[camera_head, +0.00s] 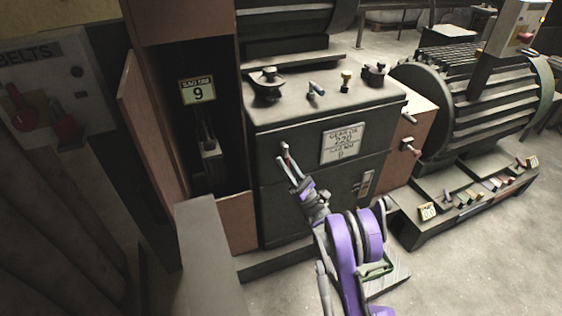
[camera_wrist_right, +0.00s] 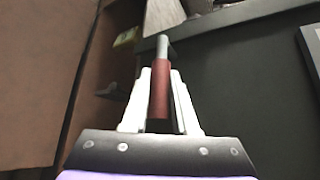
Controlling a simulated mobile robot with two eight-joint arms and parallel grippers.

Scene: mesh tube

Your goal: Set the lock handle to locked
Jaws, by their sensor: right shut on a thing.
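My right gripper (camera_head: 286,169) reaches up from below to the dark gearbox front in the head view. It is shut on a red handle with a grey metal end (camera_head: 285,151), which I take for the lock handle. In the right wrist view the red handle (camera_wrist_right: 159,92) stands between the two white fingers of the right gripper (camera_wrist_right: 161,78). Its grey end sticks out past the fingertips, and its base is hidden. My left gripper is not in view.
The dark gearbox (camera_head: 290,215) carries a "GEAR OIL 220" plate (camera_head: 343,144). An open cabinet door (camera_head: 150,130) stands left. A ribbed motor (camera_head: 478,105) is at right. Floor is clear at lower right.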

